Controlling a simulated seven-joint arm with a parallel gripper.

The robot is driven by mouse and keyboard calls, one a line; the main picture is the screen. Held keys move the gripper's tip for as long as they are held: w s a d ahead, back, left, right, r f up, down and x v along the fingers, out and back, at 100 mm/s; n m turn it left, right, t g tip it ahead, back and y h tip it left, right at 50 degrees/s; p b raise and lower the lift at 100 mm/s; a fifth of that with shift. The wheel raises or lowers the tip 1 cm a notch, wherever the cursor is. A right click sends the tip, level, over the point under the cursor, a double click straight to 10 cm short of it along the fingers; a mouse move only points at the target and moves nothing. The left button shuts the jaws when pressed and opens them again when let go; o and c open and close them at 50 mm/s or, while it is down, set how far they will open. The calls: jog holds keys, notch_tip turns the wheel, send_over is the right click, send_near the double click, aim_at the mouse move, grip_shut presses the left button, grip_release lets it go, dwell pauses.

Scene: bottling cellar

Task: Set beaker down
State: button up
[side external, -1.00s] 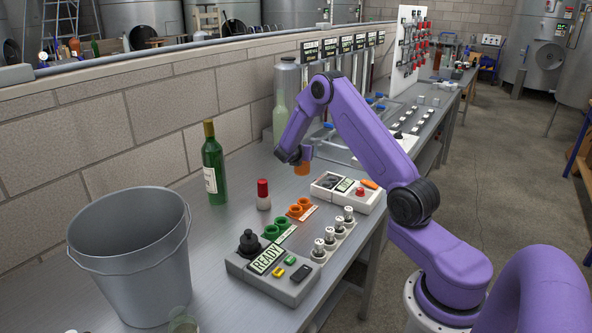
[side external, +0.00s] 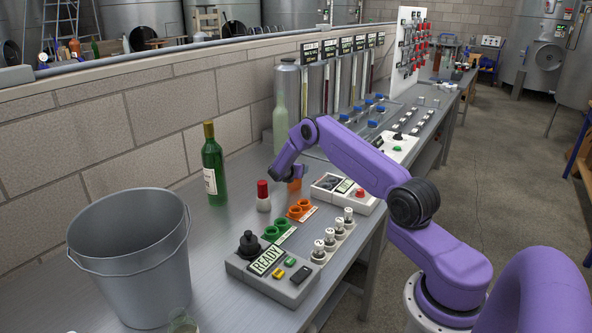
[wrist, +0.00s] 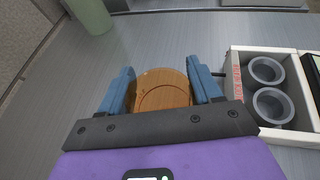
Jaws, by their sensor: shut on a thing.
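The beaker, holding orange-brown liquid, is between my gripper's blue fingers in the wrist view (wrist: 160,92). In the side external view it shows as a small orange patch (side external: 296,185) partly hidden by my gripper (side external: 287,172). My gripper (wrist: 162,90) is shut on it, one finger on each side.
The white box's two grey cups (wrist: 268,85) are close on the right in the wrist view. A red-capped small bottle (side external: 263,196), green bottle (side external: 213,170) and pale bottle (side external: 280,128) stand nearby. Orange holders (side external: 300,209), a READY panel (side external: 265,262) and a bucket (side external: 130,260) are nearer.

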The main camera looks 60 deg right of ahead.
jog(key=shift+f, duration=0.3)
jog(key=o, duration=1.1)
jog(key=shift+c, duration=0.2)
